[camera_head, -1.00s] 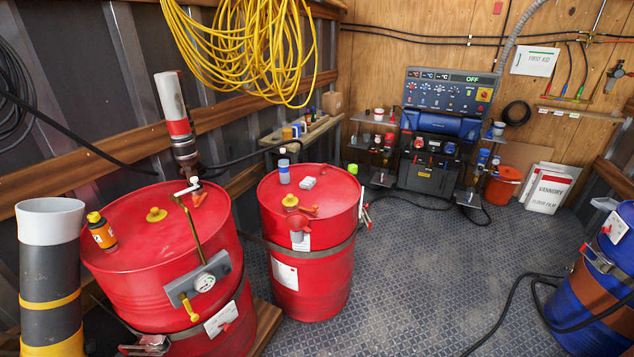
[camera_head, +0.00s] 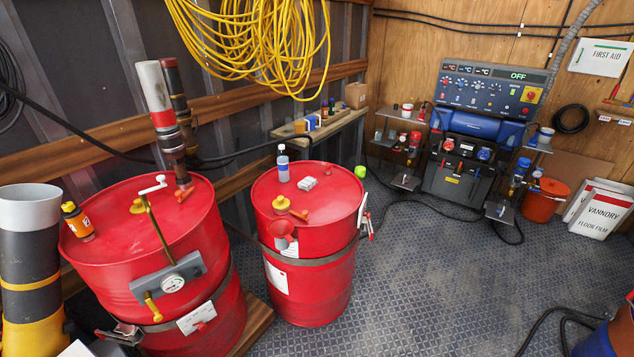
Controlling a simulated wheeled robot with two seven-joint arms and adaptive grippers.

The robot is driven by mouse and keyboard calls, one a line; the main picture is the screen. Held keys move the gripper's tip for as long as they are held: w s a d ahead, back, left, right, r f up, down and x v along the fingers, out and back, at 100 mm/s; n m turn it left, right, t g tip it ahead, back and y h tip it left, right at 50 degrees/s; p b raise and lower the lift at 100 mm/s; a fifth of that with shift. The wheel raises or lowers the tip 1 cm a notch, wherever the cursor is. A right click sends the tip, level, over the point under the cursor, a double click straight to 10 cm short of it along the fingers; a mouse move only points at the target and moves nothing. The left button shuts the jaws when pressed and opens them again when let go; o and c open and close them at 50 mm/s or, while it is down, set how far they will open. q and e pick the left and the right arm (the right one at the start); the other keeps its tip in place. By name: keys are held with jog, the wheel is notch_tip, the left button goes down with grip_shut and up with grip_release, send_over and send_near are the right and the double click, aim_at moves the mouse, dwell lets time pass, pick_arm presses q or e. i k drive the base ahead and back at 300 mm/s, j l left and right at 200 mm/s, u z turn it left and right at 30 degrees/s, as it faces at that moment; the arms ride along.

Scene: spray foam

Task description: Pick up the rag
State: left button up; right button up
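No cloth clearly recognisable as a rag shows in the head view. A small whitish-grey item (camera_head: 307,183) lies on top of the right red drum (camera_head: 310,275). It may be a folded rag, but it is too small to tell. Neither of my grippers is in view.
The left red drum (camera_head: 130,250) carries an orange-black bottle (camera_head: 77,222) and a crank. A control machine (camera_head: 470,130) stands at the back. The metal floor (camera_head: 420,270) is mostly clear.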

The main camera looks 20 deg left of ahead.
aim_at(306, 184)
jog(key=i+l, duration=0.55)
jog(key=l, duration=0.3)
jog(key=i+l+u, duration=0.1)
jog(key=i+l, duration=0.2)
jog(key=l, duration=0.1)
